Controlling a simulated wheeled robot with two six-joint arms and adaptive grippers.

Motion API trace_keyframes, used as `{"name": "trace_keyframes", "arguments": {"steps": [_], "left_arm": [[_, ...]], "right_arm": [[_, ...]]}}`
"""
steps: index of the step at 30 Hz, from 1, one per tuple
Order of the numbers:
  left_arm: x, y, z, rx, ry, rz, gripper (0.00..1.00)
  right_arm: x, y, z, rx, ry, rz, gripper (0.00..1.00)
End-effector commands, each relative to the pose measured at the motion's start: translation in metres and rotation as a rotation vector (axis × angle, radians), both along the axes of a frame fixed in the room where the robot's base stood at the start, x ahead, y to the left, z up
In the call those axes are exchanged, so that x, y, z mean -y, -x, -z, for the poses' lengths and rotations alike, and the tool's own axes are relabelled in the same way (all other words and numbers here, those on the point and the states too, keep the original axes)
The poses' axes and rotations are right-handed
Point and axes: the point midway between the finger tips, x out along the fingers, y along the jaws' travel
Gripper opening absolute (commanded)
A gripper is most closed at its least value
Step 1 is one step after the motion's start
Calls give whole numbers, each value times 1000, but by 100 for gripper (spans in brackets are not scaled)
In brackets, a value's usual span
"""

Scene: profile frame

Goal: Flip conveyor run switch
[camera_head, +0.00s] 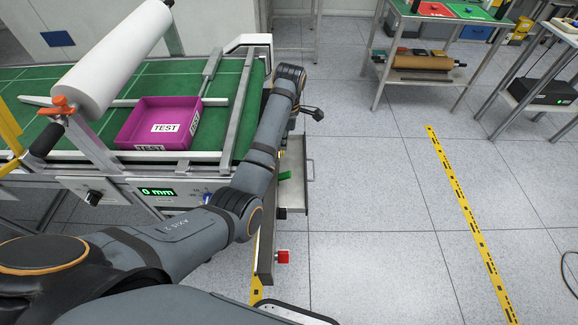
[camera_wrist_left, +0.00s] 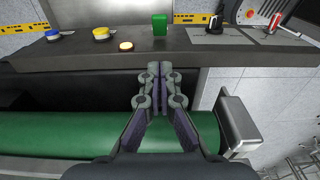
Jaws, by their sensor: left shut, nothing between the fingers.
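My left gripper (camera_head: 315,114) is shut and empty beyond the right end of the conveyor (camera_head: 230,110). In the left wrist view its fingertips (camera_wrist_left: 160,70) are together, in front of a dark control panel (camera_wrist_left: 185,52). A green block-shaped control (camera_wrist_left: 160,25) stands on the panel, straight beyond the fingertips, with a visible gap. I cannot tell which control is the run switch. My right gripper is not in view.
A magenta TEST box (camera_head: 160,125) sits on the green belt, near a white roll (camera_head: 112,62). A 0 mm display (camera_head: 157,192) and a black knob (camera_head: 93,197) are on the conveyor's front.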

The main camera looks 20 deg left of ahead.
Motion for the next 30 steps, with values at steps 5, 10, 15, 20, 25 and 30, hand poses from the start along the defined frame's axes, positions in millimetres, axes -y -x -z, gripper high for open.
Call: {"name": "trace_keyframes", "arguments": {"steps": [5, 10, 15, 20, 25, 30], "left_arm": [[0, 0, 2, -1, -1, 0, 0], [-2, 2, 23, -4, -1, 0, 0], [-5, 3, 60, -4, -1, 1, 0], [-7, 3, 94, -3, 0, 1, 0], [2, 0, 120, -2, 1, 1, 0], [9, -2, 133, -1, -1, 1, 0]], "right_arm": [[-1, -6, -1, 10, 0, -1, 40], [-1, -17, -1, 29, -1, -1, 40], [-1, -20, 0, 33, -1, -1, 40], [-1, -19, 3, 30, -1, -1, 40], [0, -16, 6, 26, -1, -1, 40], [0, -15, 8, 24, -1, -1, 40]]}}
